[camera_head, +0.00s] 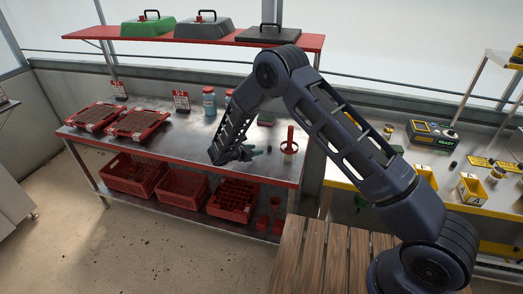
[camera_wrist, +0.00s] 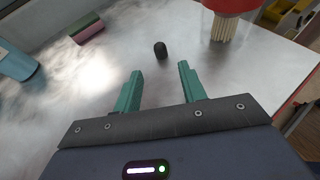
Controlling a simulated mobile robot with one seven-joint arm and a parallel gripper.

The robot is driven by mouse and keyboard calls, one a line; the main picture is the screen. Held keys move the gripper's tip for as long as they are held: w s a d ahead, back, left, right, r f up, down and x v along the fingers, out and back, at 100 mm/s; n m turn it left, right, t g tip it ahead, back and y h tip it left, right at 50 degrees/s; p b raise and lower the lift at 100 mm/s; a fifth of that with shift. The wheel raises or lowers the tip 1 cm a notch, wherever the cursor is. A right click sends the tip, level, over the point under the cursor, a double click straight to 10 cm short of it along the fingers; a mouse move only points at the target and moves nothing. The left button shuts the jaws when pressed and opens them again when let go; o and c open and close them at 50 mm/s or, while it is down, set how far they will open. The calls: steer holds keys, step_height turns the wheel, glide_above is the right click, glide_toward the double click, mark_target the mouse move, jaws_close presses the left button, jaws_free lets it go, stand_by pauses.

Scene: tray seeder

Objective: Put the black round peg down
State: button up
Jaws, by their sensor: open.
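The black round peg (camera_wrist: 160,49) stands on the metal bench top in the wrist view, apart from my gripper and just beyond its fingertips. My gripper (camera_wrist: 160,72) has two green fingers spread wide, with nothing between them. In the head view my gripper (camera_head: 248,153) is low over the front right part of the red-edged bench (camera_head: 185,140). The peg is too small to make out surely there.
A red-handled brush (camera_head: 290,138) stands right of my gripper; its bristles (camera_wrist: 223,28) show in the wrist view. Red trays (camera_head: 138,123) sit farther left on the bench.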

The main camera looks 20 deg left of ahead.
steer(key=shift+v, duration=1.65)
steer(key=shift+d, duration=0.1)
steer(key=w+d+r+m+g, duration=0.1)
steer(key=d+r+m+g, duration=0.45)
steer(key=d+r, duration=1.1)
steer(key=w+d+r+m+g, duration=0.25)
steer(key=d+r+m, duration=0.85)
steer(key=d, duration=0.9)
steer(key=s+d+r+m+g+y, duration=0.1)
steer(key=s+d+r+m+y, duration=0.25)
steer(key=s+d+r, duration=0.45)
steer(key=s+d+r+m+y, duration=0.2)
steer(key=s+d+r+m, duration=0.25)
steer(key=s+d, duration=0.6)
steer(key=s+d+m+t+y, duration=0.1)
steer(key=s+d+m, duration=0.3)
steer(key=s, duration=0.4)
steer(key=shift+d+f+m+t, duration=0.35)
steer(key=shift+m+t, duration=0.15)
steer(key=shift+m, duration=0.15)
